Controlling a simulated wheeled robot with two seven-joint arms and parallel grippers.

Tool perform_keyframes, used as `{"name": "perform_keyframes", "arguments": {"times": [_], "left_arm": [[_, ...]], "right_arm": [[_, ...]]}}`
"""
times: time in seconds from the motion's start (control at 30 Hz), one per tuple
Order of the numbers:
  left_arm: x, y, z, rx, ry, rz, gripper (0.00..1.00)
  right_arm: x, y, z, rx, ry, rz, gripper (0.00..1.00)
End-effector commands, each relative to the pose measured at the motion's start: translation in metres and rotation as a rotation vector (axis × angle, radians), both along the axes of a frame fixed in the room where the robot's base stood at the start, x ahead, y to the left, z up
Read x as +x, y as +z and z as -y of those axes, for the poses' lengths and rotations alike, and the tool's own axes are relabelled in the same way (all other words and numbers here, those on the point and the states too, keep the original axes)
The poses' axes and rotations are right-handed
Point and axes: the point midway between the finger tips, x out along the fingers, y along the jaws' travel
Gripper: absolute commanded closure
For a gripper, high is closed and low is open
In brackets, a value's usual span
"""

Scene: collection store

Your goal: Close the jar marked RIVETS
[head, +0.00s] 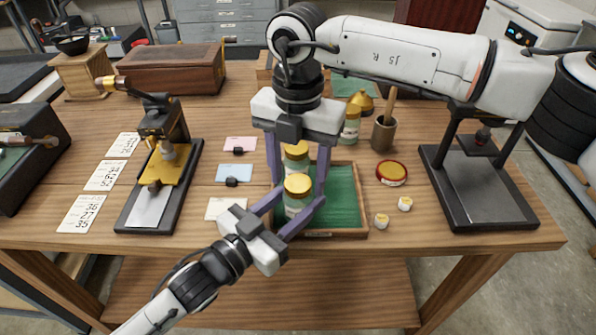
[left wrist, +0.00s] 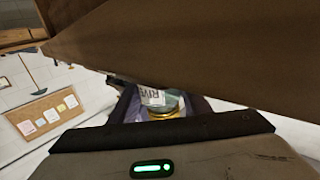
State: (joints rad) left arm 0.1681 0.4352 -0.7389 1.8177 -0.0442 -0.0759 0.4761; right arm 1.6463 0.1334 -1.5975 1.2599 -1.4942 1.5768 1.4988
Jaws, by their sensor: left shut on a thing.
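The RIVETS jar (head: 296,207) stands on the green-lined tray (head: 345,200), with a gold lid (head: 298,184) on its top; I cannot tell how tightly it sits. In the left wrist view the jar (left wrist: 155,97) shows part of its label, "RIVE". My left gripper (head: 297,204) is shut on this jar from the front left. My right gripper (head: 299,189) points down from above, its fingers apart on either side of the lid, with gaps showing. A second gold-lidded jar (head: 297,149) stands just behind, partly hidden by the right gripper.
A red and gold round tin (head: 392,173) and two small white pieces (head: 381,221) lie right of the tray. Behind are another jar (head: 350,128) and a pot (head: 384,134). Black stands flank the table (head: 225,105). Cards (head: 234,173) lie left of the tray.

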Motion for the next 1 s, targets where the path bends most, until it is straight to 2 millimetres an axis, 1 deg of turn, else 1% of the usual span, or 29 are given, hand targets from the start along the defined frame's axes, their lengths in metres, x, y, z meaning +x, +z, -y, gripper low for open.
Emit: {"name": "perform_keyframes", "arguments": {"times": [0.33,0.43,0.6,0.7,0.93,0.97,1.0], "left_arm": [[0.000,-0.001,0.000,0.002,0.000,-0.001,1.00],[0.000,-0.001,0.000,0.002,0.000,-0.001,1.00],[0.000,-0.001,0.000,0.002,0.000,-0.001,1.00],[0.000,-0.001,0.000,0.002,0.000,-0.001,1.00],[0.000,-0.001,0.000,0.002,0.000,-0.001,1.00],[0.000,-0.001,0.000,0.002,0.000,-0.001,1.00],[0.000,-0.001,0.000,0.002,0.000,-0.001,1.00]], "right_arm": [[0.000,0.003,0.000,0.000,0.001,0.001,0.45],[0.001,0.011,0.000,0.001,0.001,0.003,0.45],[0.001,0.035,0.000,0.001,0.001,0.004,0.45],[0.000,0.044,0.000,0.000,0.001,0.002,0.45],[0.000,0.045,0.000,0.000,0.002,0.000,0.45],[0.000,0.045,0.000,0.000,0.002,0.000,0.48],[0.000,0.045,0.000,0.000,0.004,0.000,0.48]]}}
